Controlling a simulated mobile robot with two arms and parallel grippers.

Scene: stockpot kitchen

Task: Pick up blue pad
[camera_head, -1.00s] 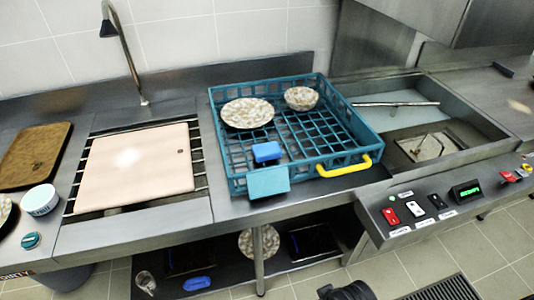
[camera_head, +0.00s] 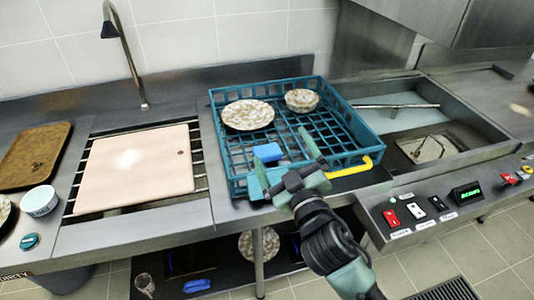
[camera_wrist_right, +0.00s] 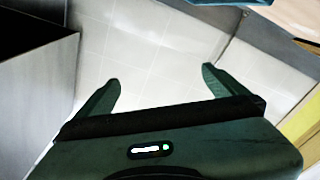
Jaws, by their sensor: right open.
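A blue pad (camera_head: 267,152) lies in the front part of the teal dish rack (camera_head: 365,147). Another small blue piece (camera_head: 197,285) lies on the lower shelf; I cannot tell which one the task means. My right gripper (camera_head: 279,148) has come in from below and shows in front of the rack's front side, its fingers spread around the pad's place in the picture. How far it is from the pad is unclear. In the right wrist view, the gripper (camera_wrist_right: 160,75) is open and empty, with pale tiles behind it. My left gripper is out of view.
A pink board (camera_head: 135,163) lies to the left, near a brown tray (camera_head: 34,155) and white cup (camera_head: 40,200). A control panel (camera_head: 440,207) stands at right.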

